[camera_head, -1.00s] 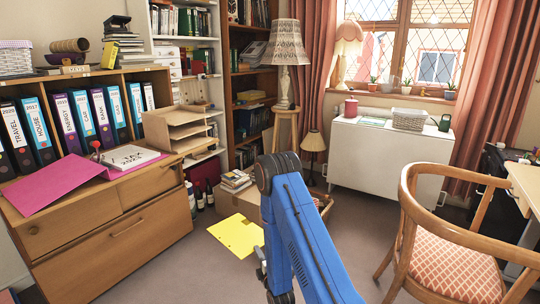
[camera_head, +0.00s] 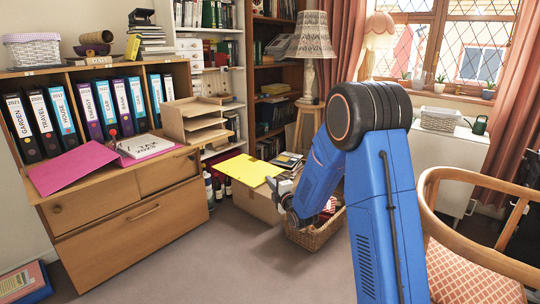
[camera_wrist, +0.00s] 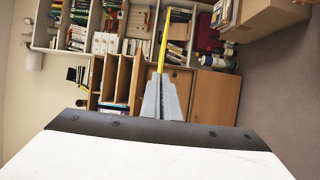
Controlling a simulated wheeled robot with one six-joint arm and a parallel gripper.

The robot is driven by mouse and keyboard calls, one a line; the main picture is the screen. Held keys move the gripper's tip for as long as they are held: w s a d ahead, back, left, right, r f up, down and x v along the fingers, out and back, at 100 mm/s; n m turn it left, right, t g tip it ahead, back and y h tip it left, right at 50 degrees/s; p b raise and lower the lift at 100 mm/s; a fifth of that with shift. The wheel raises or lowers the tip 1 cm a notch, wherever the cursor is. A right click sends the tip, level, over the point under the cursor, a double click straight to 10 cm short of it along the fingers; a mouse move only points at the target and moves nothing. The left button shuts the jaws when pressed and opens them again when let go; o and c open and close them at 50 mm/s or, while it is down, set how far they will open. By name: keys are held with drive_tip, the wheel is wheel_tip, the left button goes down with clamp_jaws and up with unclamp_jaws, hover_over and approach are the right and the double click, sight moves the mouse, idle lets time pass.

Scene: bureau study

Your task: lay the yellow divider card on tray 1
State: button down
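The yellow divider card (camera_head: 245,169) is a thin flat sheet, lifted in front of the dark bookcase above a cardboard box. My gripper (camera_head: 274,184) is shut on its right edge. In the wrist view the card (camera_wrist: 163,48) shows edge-on as a thin yellow strip between my closed fingers (camera_wrist: 162,98). A wooden letter tray stack (camera_head: 193,122) with several open tiers stands on the right end of the bureau, left of and higher than the card. I cannot read which tier is tray 1. The stack also shows in the wrist view (camera_wrist: 120,80).
The bureau (camera_head: 130,215) holds binders (camera_head: 95,108), a pink folder (camera_head: 75,166) and a white pad (camera_head: 145,146). The cardboard box (camera_head: 255,202) and a wicker basket (camera_head: 318,236) stand on the floor. A wooden chair (camera_head: 470,265) is at right. Floor before the bureau is clear.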

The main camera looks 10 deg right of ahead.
wheel_tip(320, 180, up, 13)
drive_tip(key=a, duration=0.2)
drive_tip(key=shift+w+a+f+y, duration=0.15)
drive_tip(key=shift+w+a+y, duration=0.1)
drive_tip(key=shift+y, duration=0.05)
idle(1.2)
